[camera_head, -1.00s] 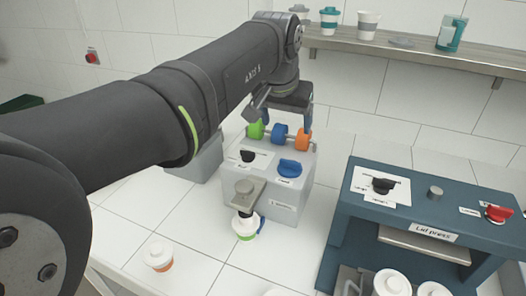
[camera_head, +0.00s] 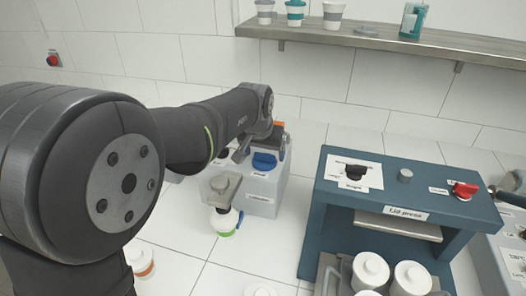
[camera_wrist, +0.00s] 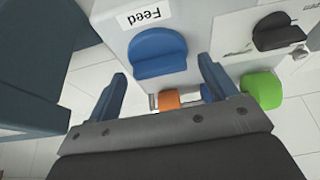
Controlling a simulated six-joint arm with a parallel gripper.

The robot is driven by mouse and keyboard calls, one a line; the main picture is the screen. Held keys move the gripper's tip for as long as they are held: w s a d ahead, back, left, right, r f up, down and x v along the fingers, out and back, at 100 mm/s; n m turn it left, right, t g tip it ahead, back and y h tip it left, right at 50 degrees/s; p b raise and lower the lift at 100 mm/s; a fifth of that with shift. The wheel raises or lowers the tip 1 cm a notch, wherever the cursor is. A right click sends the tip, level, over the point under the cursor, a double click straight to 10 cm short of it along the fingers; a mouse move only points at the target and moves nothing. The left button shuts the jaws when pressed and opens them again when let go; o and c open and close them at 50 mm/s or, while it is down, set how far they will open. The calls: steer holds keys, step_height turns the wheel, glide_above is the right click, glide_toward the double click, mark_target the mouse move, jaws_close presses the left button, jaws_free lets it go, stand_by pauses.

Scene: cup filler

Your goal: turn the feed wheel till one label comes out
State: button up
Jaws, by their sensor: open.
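The feed wheel is a blue knob (camera_head: 264,161) on top of a grey box machine (camera_head: 258,192). In the wrist view the wheel (camera_wrist: 157,52) stands just beyond my gripper, by a tag reading "Feed" (camera_wrist: 143,18). My gripper (camera_wrist: 162,70) is open, with its two blue fingers on either side of the line to the wheel. I see nothing held between them. An orange roll (camera_wrist: 168,100) and a green roll (camera_wrist: 262,90) show close by the fingers. In the head view my arm hides most of the rolls. I see no label coming out.
A black knob (camera_wrist: 278,32) sits beside the wheel. A cup with a green band (camera_head: 226,222) stands under the machine's spout. The blue lid press (camera_head: 408,216) stands to the right, with lidded cups in front. A shelf (camera_head: 350,37) runs along the back wall.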

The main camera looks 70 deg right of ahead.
steer(key=shift+f, duration=0.1)
steer(key=c, duration=1)
steer(key=shift+m, duration=0.4)
steer(key=m+g, duration=0.1)
steer(key=m, duration=0.1)
steer(key=m+g, duration=0.1)
steer(key=m, duration=0.2)
steer(key=shift+w+d+m, duration=0.1)
steer(key=shift+w+m, duration=0.1)
steer(key=shift+m, duration=0.1)
steer(key=m+g+y, duration=0.1)
steer(key=m, duration=0.2)
steer(key=shift+d+m+g, duration=0.1)
steer(key=shift+m+g, duration=0.2)
steer(key=shift+w+m+y, duration=0.1)
steer(key=shift+m+y, duration=0.8)
steer(key=shift+m, duration=0.9)
steer(key=shift+g, duration=0.4)
